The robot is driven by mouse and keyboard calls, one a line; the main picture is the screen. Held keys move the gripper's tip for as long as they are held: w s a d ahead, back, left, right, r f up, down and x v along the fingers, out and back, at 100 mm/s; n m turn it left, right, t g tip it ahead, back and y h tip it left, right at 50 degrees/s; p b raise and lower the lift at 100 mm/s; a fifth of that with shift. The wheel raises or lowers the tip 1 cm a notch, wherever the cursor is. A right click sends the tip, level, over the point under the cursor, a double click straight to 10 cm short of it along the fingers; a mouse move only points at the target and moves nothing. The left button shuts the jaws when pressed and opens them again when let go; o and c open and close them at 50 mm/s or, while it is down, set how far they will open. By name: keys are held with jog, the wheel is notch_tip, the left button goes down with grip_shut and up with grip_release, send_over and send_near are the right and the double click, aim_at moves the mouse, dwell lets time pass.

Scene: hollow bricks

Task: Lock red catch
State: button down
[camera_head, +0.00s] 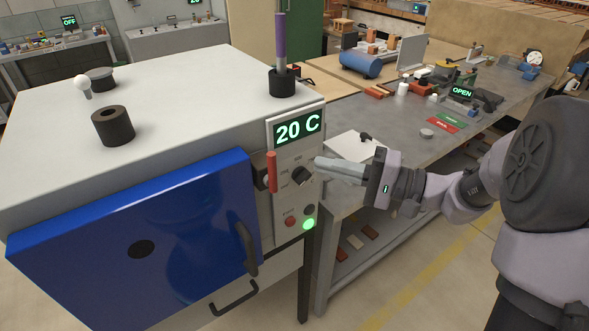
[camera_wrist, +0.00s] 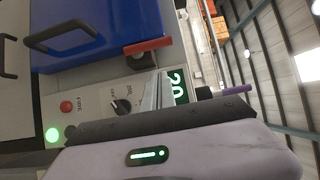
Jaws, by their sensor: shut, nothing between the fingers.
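The red catch (camera_head: 272,172) stands upright on the oven front, just right of the blue door's edge; it also shows in the wrist view (camera_wrist: 147,46). The blue door (camera_head: 140,225) lies against or near the oven front; I cannot tell if it is fully flush. Its dark handle (camera_head: 246,248) is below the catch. My gripper (camera_head: 320,164) is shut and empty, to the right of the catch in front of the control panel, apart from the catch. In the wrist view my fingers (camera_wrist: 158,92) cover part of the panel near the display and dark knob (camera_wrist: 121,106).
The oven's panel has a green "20 C" display (camera_head: 298,127), a red button (camera_head: 290,222) and a lit green lamp (camera_head: 308,224). A grey workbench (camera_head: 440,140) with tools stands to the right. Dark cylinders (camera_head: 113,125) sit on the oven top.

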aim_at(271, 172)
jog(key=a, duration=0.6)
jog(key=shift+s+a+b, duration=0.15)
jog(key=shift+a+b, duration=0.15)
jog(key=shift+b, duration=0.15)
